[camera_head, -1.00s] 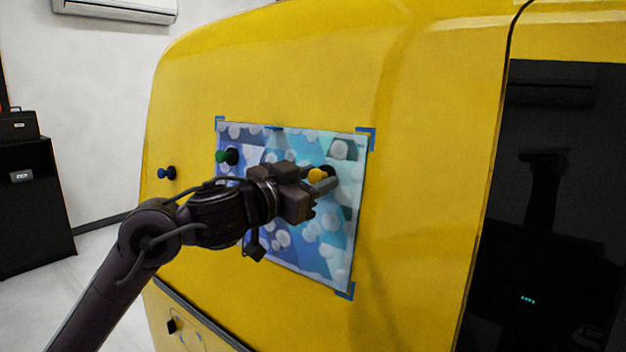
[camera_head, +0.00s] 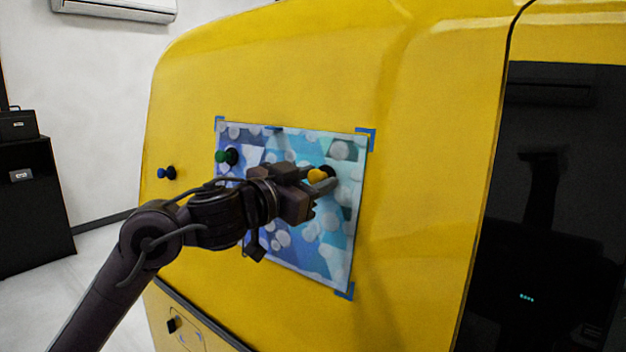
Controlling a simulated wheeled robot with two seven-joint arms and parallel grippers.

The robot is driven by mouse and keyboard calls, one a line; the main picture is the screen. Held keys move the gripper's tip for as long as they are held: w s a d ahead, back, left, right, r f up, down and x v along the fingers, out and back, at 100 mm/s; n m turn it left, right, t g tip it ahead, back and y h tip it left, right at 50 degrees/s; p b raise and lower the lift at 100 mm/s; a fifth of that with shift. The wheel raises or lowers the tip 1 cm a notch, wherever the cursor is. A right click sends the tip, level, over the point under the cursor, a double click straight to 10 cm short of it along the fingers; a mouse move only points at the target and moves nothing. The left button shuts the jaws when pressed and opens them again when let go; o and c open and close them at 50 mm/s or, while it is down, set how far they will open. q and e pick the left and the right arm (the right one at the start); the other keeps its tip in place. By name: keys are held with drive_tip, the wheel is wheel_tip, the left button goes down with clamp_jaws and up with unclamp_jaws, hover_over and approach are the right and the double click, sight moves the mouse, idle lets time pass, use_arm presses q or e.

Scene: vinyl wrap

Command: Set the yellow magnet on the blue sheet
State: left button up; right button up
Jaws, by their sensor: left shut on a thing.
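The blue patterned sheet (camera_head: 338,235) lies flat on the yellow vehicle panel, with blue corner marks around it. The yellow magnet (camera_head: 317,176) is between the fingertips of my left gripper (camera_head: 322,181), over the upper right part of the sheet. The gripper is shut on it. The magnet's dark base is at or very close to the sheet; I cannot tell whether it touches. A green magnet (camera_head: 222,157) sits at the sheet's upper left. My left arm and gripper hide the sheet's lower left part. My right gripper is not in view.
A blue magnet (camera_head: 167,173) sits on the yellow panel (camera_head: 290,75) left of the sheet. A dark window (camera_head: 560,200) is at the right. A black cabinet (camera_head: 35,205) stands at the far left. The panel above the sheet is clear.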

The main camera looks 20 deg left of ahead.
use_arm(q)
drive_tip(key=o, duration=1.2)
drive_tip(key=shift+c, duration=0.2)
